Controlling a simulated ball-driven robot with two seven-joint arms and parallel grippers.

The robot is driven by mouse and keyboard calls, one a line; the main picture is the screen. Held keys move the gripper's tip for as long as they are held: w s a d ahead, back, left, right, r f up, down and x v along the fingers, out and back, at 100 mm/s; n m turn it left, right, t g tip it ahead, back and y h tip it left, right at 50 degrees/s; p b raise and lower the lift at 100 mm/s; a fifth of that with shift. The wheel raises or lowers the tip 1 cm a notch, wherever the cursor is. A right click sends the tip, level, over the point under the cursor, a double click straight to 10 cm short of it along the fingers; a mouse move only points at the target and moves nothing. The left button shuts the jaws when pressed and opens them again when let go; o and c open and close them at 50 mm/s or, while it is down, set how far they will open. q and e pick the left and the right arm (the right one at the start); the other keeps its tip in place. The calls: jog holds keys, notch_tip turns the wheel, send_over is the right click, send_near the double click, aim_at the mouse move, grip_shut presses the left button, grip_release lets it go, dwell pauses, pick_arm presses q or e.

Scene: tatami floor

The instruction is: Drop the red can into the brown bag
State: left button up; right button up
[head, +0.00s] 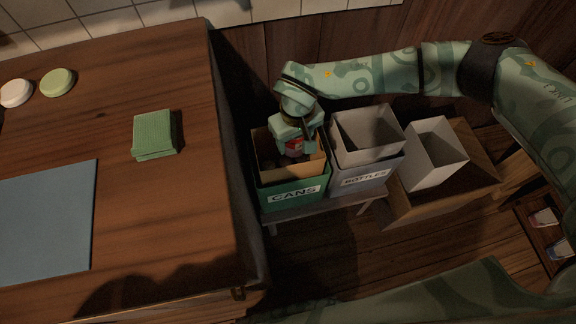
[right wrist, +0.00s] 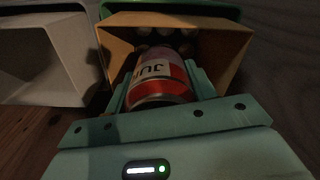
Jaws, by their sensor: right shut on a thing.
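The red can (head: 294,147) is held by my right gripper (head: 296,146) over the mouth of the brown bag (head: 289,188). In the right wrist view the can (right wrist: 158,82) shows red with a pale band and lettering, between the two fingers of my right gripper (right wrist: 160,85). The bag (right wrist: 215,28) opens just beyond the can there, with several can ends inside it. The bag stands inside a green bin marked CANS (head: 296,196). My left gripper does not show.
A grey bin marked BOTTLES (head: 364,180) with a pale liner stands right of the green bin. A white container (head: 432,158) sits in a cardboard box (head: 440,203) farther right. A wooden table (head: 150,220) fills the left, holding a green cloth (head: 153,135) and blue mat (head: 45,222).

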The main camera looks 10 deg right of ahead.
jog(key=shift+f, duration=0.85)
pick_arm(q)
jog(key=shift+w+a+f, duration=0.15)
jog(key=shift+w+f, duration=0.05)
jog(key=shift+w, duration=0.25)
pick_arm(e)
jog(key=shift+r, duration=0.1)
jog(key=o, duration=1)
jog(key=shift+r, duration=0.3)
notch_tip(320, 180, up, 3)
jog(key=shift+r+p, duration=0.2)
jog(key=shift+p, duration=0.6)
jog(key=r+p, duration=0.1)
jog(key=r, duration=0.3)
jog(key=r+p, duration=0.2)
jog(key=r, duration=0.2)
jog(key=r+p, duration=0.2)
jog(key=r, duration=0.2)
jog(key=shift+s+d+r, duration=0.1)
jog(key=shift+s+r, duration=0.05)
jog(key=shift+s, duration=0.2)
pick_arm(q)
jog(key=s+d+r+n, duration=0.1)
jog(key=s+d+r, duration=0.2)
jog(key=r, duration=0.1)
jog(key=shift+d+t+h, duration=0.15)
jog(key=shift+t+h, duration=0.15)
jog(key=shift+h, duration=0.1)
